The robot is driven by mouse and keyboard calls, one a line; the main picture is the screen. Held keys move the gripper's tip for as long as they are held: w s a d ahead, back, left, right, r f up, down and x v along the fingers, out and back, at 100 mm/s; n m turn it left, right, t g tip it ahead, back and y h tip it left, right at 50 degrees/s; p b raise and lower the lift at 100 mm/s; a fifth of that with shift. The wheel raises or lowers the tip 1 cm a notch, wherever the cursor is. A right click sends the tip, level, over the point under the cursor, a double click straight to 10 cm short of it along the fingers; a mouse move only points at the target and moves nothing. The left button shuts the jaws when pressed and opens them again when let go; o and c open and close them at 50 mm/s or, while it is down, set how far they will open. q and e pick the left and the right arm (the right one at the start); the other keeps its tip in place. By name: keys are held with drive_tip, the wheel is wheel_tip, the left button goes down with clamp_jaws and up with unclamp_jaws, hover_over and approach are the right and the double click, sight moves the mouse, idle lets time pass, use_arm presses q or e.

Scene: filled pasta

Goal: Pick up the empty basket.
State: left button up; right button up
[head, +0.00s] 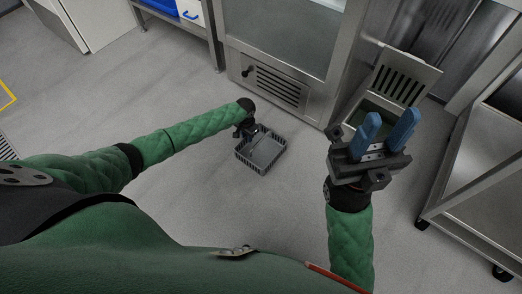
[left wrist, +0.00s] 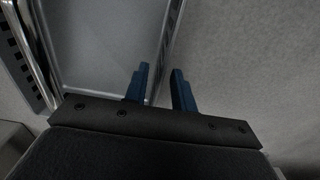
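A small dark grey basket (head: 262,150) with ribbed sides sits on the floor near the middle of the head view, and it looks empty. My left gripper (head: 246,128) is at its upper left edge. In the left wrist view, my left gripper (left wrist: 160,82) has two blue fingers apart. A bright rim (left wrist: 172,40), apparently the basket's, runs down between them; contact is unclear. The slotted wall and flat inner floor lie to the left. My right gripper (head: 386,138) is open and empty, raised on the right with its blue fingers pointing up.
A steel cabinet (head: 285,40) with a vent grille stands just behind the basket. A slotted metal container (head: 400,80) is behind my right gripper. A wheeled steel unit (head: 485,165) stands at the right. The floor (head: 130,90) left of the basket is clear.

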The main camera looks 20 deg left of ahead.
use_arm(q)
clamp_jaws()
drive_tip(key=shift+r, duration=0.1)
